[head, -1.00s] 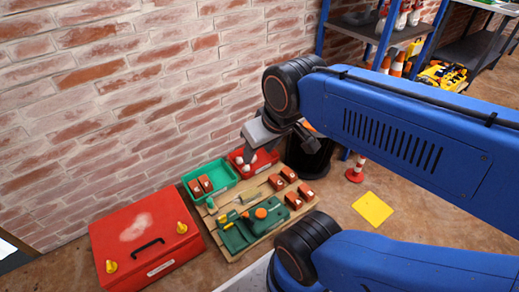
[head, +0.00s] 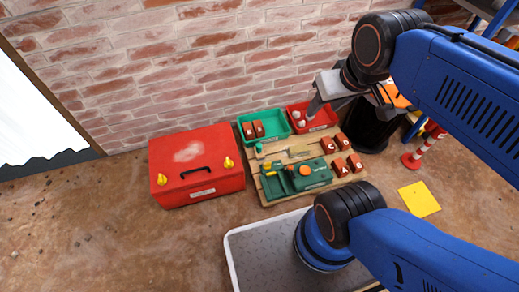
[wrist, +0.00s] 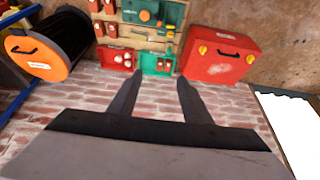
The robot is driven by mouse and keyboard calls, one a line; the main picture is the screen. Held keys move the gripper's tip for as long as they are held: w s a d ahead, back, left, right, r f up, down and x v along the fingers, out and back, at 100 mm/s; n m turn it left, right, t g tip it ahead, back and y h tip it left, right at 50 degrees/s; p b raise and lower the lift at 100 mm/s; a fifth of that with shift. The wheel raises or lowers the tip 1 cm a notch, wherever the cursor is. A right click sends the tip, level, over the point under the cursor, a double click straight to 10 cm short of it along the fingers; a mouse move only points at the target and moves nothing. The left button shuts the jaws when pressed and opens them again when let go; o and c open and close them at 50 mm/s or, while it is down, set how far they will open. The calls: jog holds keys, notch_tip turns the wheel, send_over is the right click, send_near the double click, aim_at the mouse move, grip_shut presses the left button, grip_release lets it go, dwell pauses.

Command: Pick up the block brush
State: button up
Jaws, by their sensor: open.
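Small tools lie on a wooden pallet board (head: 262,190) by the brick wall. A small pale item (head: 298,151) lies near its middle; I cannot tell whether it or another small tool is the block brush. A green case-like tool with an orange knob (head: 305,171) lies in front. My gripper (wrist: 160,80) is open and empty in the wrist view, its two fingers apart before the wall. In the head view it hangs above the red bin (head: 325,113), apart from the small tools, and hides part of that bin.
A green bin (head: 247,133) holds red blocks. Several red blocks (head: 328,147) sit on the board's right. A red toolbox (head: 197,180) stands left. A black bin with an orange lid (wrist: 36,54), a red-white post (head: 430,145) and a yellow sheet (head: 418,199) are near. Floor at front left is clear.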

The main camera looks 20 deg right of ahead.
jog(key=shift+o, duration=0.5)
jog(key=n+g, duration=0.5)
jog(key=n, duration=1.1)
send_over(259, 144)
notch_tip(259, 144, down, 42)
jog(key=f, duration=1.2)
jog(key=shift+s+a, duration=0.15)
jog(key=shift+s, duration=0.15)
jog(key=shift+w+d+f, duration=0.1)
jog(key=shift+f, duration=1.25)
jog(key=shift+w+d+f, duration=0.1)
jog(key=shift+f, duration=1.25)
grip_shut()
